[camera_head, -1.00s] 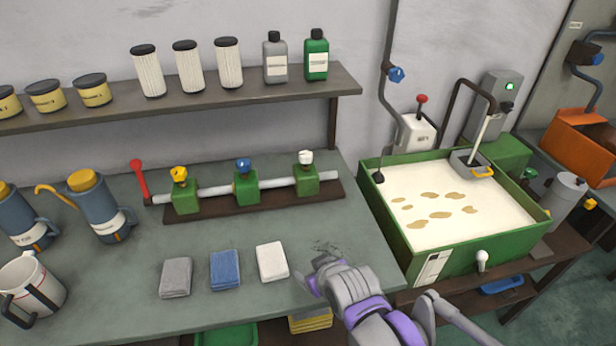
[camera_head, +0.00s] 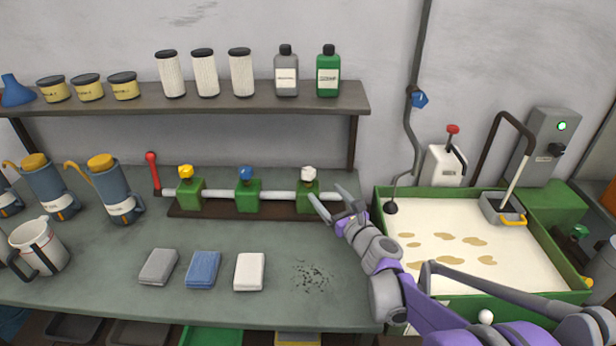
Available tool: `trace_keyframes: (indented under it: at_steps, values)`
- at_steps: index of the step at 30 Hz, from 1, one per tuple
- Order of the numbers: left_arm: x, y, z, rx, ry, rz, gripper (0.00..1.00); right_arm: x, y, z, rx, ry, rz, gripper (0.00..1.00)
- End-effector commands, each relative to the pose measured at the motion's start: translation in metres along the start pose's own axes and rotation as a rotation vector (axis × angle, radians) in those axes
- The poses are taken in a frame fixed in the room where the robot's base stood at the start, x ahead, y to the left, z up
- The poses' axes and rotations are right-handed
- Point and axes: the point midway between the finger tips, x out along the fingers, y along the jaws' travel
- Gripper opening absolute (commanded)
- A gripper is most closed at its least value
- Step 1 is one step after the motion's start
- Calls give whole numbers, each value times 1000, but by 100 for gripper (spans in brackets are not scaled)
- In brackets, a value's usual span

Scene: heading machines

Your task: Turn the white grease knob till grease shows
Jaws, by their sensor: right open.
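The white grease knob (camera_head: 308,173) sits on top of the rightmost green block (camera_head: 308,197) of the pipe assembly at the back of the bench. My right gripper (camera_head: 327,194) is open and empty. In the picture its fingertips are just right of and below the knob, beside the green block. One finger overlaps the block's right side; I cannot tell whether it touches. No grease shows around the block. My left gripper is out of view.
A yellow knob (camera_head: 186,171), a blue knob (camera_head: 246,174) and a red lever (camera_head: 152,170) share the pipe. Grey, blue and white (camera_head: 249,271) cloths lie in front, with dark specks (camera_head: 312,276) beside them. A green tank (camera_head: 382,235) of pale liquid stands right.

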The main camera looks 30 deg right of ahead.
Motion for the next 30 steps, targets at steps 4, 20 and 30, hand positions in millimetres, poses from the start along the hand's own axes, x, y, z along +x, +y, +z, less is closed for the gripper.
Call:
trace_keyframes:
  at_steps: [4,20,30]
  values:
    - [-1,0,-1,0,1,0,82,13,-2,1,22,-6,-3,82]
    - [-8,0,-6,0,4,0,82,100,-2,2,16,-4,-3,82]
    - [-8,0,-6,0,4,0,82,108,-1,1,14,-4,-3,82]
